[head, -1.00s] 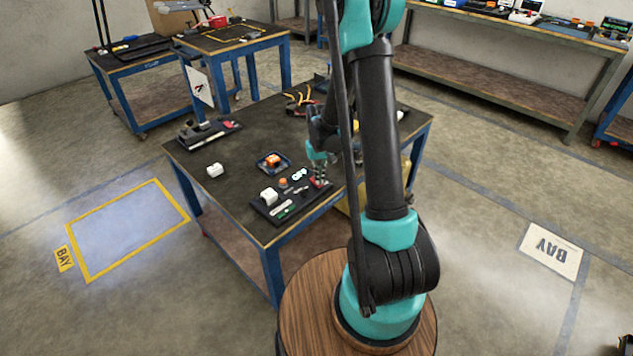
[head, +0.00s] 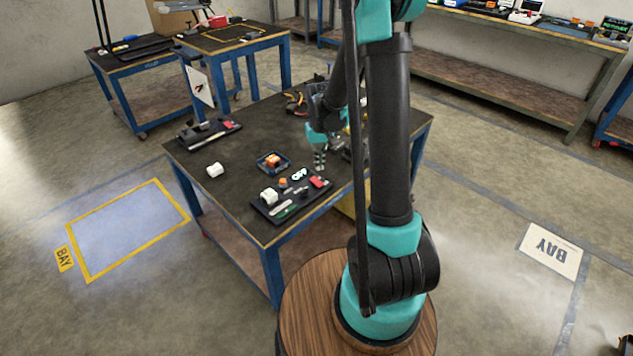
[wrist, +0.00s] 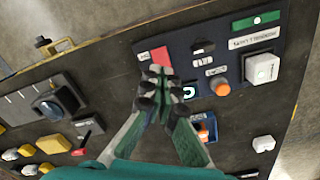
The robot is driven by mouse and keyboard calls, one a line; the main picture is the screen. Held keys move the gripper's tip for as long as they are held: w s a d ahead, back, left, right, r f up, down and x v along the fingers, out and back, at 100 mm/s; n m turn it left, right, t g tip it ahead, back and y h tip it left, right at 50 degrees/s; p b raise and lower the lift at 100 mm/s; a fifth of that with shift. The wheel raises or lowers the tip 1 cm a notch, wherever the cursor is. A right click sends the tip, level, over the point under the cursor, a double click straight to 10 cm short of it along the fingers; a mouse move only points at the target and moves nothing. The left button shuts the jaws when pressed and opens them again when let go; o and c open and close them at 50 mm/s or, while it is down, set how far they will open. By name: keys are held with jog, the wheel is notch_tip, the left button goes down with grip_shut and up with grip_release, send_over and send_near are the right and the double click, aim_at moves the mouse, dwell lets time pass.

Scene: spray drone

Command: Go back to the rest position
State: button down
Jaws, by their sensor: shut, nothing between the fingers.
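My gripper (head: 319,161) is shut and empty. In the head view it hangs above the worktable (head: 230,155), just behind the right end of a dark control panel (head: 262,207). In the wrist view its closed fingertips (wrist: 157,78) overlap the panel's near edge beside a red block (wrist: 150,57). The panel carries a white block (head: 269,195), an orange knob (head: 283,182), a green piece (head: 286,212) and the red block, which also shows in the head view (head: 318,182).
A small tray with an orange part (head: 272,161) and a loose white block (head: 215,170) lie left of my gripper. A dark device (head: 209,132) stands at the table's left edge. Another dark unit with a knob (wrist: 47,107) is close by.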

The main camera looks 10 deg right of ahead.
dwell(0.4)
jog(key=s+d+r+t, duration=0.2)
jog(key=s, duration=0.9)
jog(key=s+d+r+m+t, duration=0.1)
jog(key=s+d+r+t, duration=0.1)
jog(key=s, duration=0.9)
jog(key=shift+r, duration=0.85)
